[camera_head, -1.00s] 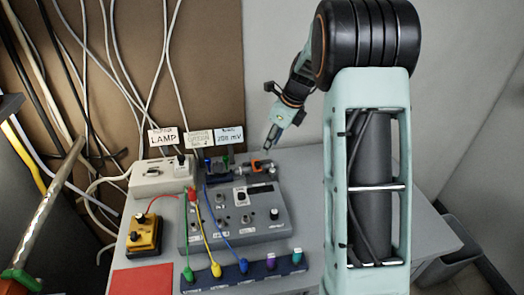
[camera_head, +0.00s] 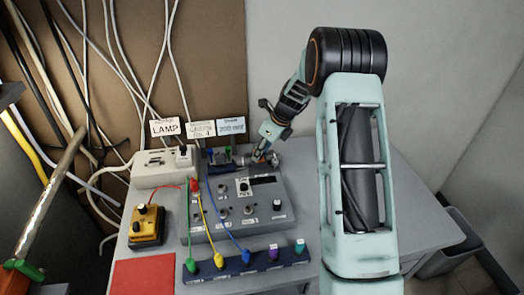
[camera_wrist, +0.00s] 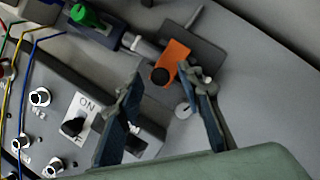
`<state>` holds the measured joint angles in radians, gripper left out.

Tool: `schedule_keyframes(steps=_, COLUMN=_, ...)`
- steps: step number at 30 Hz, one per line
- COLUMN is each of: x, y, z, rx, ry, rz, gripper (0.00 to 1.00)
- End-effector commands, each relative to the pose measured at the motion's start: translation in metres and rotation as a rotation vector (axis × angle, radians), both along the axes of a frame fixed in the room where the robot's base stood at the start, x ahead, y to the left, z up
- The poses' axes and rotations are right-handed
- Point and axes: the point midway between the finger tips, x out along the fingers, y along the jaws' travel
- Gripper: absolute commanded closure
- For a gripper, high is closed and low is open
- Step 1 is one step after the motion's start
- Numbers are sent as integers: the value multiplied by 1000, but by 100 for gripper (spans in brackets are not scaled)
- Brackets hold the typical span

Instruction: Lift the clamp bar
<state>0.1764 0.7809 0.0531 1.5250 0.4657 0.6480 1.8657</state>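An orange piece with a dark round knob, which looks like the clamp bar (camera_wrist: 178,60), lies at the back of the grey device in the wrist view. In the head view my gripper mostly covers it. My gripper (camera_wrist: 163,76) is open, its two dark blue fingers apart, with the orange piece between and just beyond the fingertips. I cannot tell whether a finger touches it. In the head view my gripper (camera_head: 262,155) points down at the device's back right corner.
The grey device (camera_head: 230,215) has knobs, a dark display and an ON switch (camera_wrist: 75,125). A white lamp box (camera_head: 155,170) and yellow box (camera_head: 146,225) stand left. The table's right side is clear.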

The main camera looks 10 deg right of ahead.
Motion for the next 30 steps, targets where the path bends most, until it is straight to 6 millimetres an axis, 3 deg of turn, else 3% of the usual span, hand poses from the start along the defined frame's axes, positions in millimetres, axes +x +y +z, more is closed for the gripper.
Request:
schedule_keyframes(steps=6, x=0, y=0, z=0, rx=0, ry=0, rz=0, gripper=66)
schedule_keyframes(steps=16, x=0, y=0, z=0, rx=0, ry=0, rz=0, gripper=100)
schedule_keyframes(steps=30, x=1, y=0, z=6, rx=1, ry=29, rz=0, gripper=100)
